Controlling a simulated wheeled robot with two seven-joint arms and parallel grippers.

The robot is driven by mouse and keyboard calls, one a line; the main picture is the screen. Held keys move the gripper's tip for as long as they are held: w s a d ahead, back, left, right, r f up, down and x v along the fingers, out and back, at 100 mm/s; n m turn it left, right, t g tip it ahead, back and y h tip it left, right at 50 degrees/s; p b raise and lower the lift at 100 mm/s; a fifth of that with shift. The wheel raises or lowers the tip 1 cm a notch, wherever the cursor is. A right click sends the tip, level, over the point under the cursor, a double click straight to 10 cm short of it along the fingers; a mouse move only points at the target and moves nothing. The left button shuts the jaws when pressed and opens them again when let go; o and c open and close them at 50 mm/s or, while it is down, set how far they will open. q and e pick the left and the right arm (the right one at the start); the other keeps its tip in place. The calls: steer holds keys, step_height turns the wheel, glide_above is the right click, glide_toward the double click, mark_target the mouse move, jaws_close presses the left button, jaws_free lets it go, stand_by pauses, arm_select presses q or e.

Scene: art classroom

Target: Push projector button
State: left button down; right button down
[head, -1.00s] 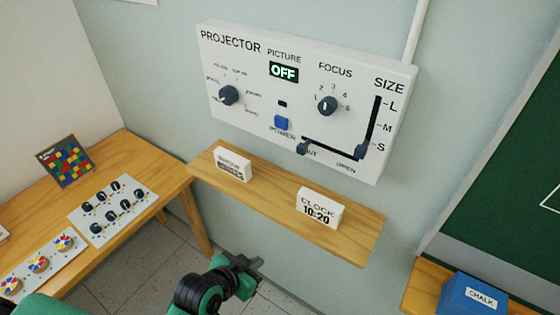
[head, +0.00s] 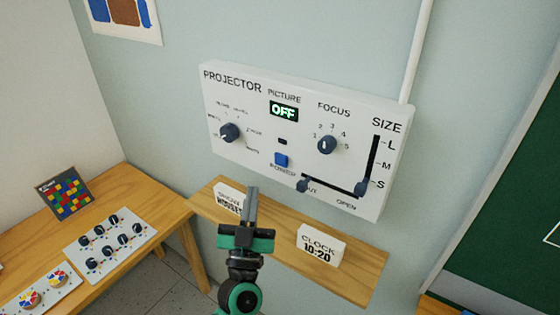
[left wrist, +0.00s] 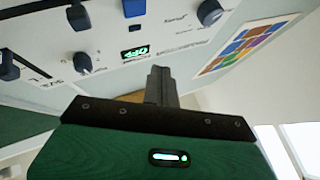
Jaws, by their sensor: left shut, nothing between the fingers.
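The white projector panel (head: 240,165) is on the wall, and its picture display (head: 284,111) reads OFF. In the left wrist view the shut fingers (left wrist: 160,85) show below the panel, with the blue button (left wrist: 134,8) at the top edge. My right gripper is out of view.
A wooden shelf (head: 350,285) under the panel holds a clock (head: 321,245) reading 10:20 and a white sign (head: 229,197) partly behind my gripper. Dark knobs (head: 327,144) and sliders (head: 361,188) stick out around the button. A table with control boards (head: 110,242) stands left.

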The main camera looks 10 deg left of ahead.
mark_target(281, 160)
arm_select(q)
steer(key=shift+a+r+n+y, duration=0.25)
steer(key=shift+a+n+y, duration=0.15)
steer(key=shift+n+y, duration=0.4)
steer(key=shift+w, duration=0.1)
steer(key=w+d+b, duration=0.1)
steer(key=w+d, duration=0.2)
steer(key=w, duration=0.5)
stand_by(1.5)
steer(key=shift+w, duration=0.1)
steer(key=shift+w+d, duration=0.2)
steer(key=shift+w, duration=0.15)
